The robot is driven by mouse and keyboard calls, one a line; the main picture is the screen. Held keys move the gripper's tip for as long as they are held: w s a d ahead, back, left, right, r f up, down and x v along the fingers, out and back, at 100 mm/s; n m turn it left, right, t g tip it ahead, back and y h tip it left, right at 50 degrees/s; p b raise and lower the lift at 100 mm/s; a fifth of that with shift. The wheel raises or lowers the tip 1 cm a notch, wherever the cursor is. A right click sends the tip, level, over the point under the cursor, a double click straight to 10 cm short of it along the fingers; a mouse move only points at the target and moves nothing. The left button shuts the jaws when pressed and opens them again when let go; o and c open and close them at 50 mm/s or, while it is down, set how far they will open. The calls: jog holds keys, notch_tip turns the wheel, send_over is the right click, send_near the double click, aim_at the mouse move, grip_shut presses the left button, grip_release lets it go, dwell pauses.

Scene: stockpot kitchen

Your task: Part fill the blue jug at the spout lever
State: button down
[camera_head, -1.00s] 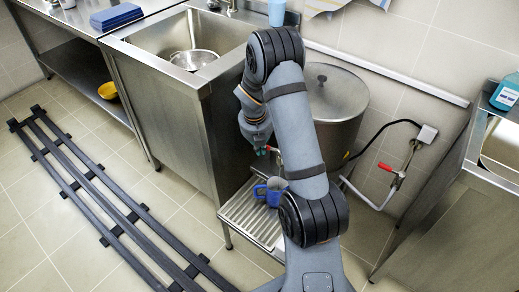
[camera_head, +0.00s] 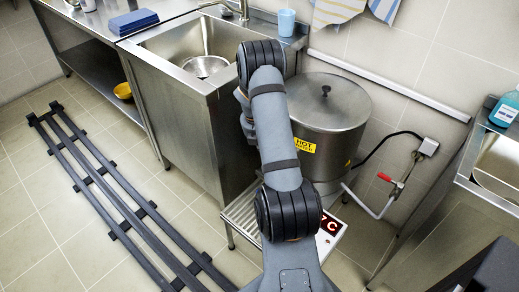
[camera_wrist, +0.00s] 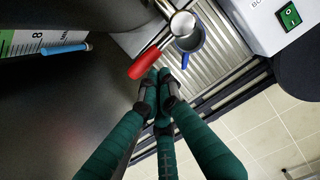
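The blue jug (camera_wrist: 196,40) stands on the ribbed metal drain tray (camera_wrist: 212,71) in the wrist view, under the silver spout (camera_wrist: 182,24). Its inside is mostly hidden by the spout, so I cannot tell its fill. The red spout lever (camera_wrist: 146,64) points down and left from the tap. My gripper (camera_wrist: 161,76) has its green fingers drawn together, with the tips close by the lever's end; I cannot tell if they touch it. In the head view my arm hides the jug, lever and gripper. The steel stockpot (camera_head: 328,105) stands lidded behind my arm.
A sink unit (camera_head: 185,120) stands left of the pot, with a blue cup (camera_head: 286,22) on its back ledge. A red-handled valve and pipe (camera_head: 390,182) are at right. A white box with a green switch (camera_wrist: 290,15) is beside the tray. Floor rails (camera_head: 125,205) run at left.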

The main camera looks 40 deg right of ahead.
jog(key=shift+a, duration=0.1)
jog(key=a+r+p, duration=0.1)
jog(key=a+r, duration=0.2)
jog(key=r, duration=0.2)
jog(key=s+a+r+p, duration=0.1)
jog(key=a+r, duration=0.2)
jog(key=r, duration=0.2)
jog(key=shift+r, duration=0.3)
jog(key=shift+s, duration=0.1)
jog(key=d+f+b, duration=0.1)
jog(key=d+f, duration=0.2)
jog(key=f, duration=0.2)
jog(key=w+d+f+b, duration=0.1)
jog(key=d+f, duration=0.2)
jog(key=f, duration=0.2)
jog(key=shift+f, duration=0.3)
jog(key=shift+r, duration=0.15)
